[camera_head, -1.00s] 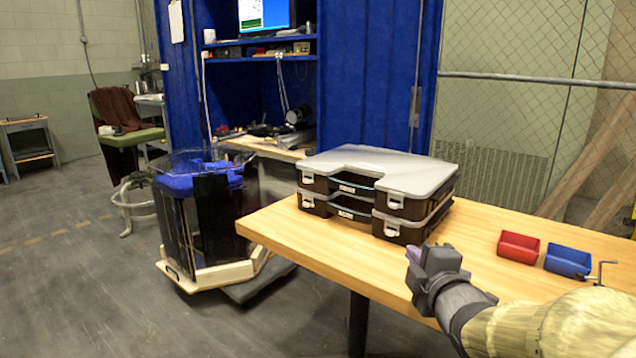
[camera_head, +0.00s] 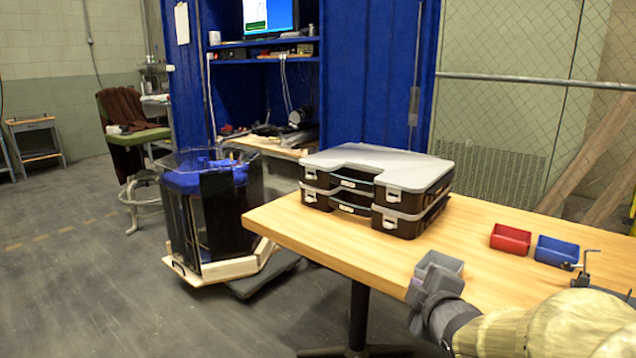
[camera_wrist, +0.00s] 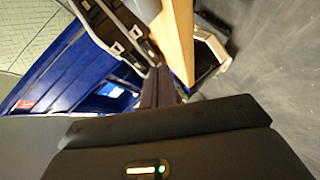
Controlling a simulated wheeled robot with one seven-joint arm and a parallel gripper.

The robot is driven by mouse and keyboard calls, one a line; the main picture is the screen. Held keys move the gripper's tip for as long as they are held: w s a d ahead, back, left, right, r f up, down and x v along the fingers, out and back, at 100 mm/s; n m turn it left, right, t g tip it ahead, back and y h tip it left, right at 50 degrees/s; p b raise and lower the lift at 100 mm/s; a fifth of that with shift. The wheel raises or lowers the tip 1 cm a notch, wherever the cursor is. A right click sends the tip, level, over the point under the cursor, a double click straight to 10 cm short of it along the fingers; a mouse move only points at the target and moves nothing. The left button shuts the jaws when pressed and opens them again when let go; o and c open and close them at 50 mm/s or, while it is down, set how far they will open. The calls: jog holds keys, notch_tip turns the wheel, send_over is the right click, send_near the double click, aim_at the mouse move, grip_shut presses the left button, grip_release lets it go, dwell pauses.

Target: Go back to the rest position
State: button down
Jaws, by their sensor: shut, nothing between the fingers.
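My gripper (camera_head: 438,268) is at the lower right of the head view, by the front edge of the wooden table. It looks shut, with nothing visible in it. My arm reaches in from the bottom right corner. The gripper is apart from the cases and bins on the table.
Two stacked organizer cases (camera_head: 375,185) stand on the wooden table (camera_head: 300,227). A red bin (camera_head: 510,239) and a blue bin (camera_head: 556,251) sit to the right near a small metal tool (camera_head: 585,270). A dark tank (camera_head: 212,220) stands on the floor left. Open floor lies at front left.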

jog(key=s+a+f+m+g, duration=0.3)
jog(key=s+f+m+g, duration=0.8)
jog(key=s+f+m, duration=0.5)
notch_tip(320, 180, up, 37)
jog(key=n+p, duration=0.2)
jog(key=p, duration=3.6)
jog(key=shift+w+a+p, duration=0.2)
jog(key=shift+w+p, duration=0.1)
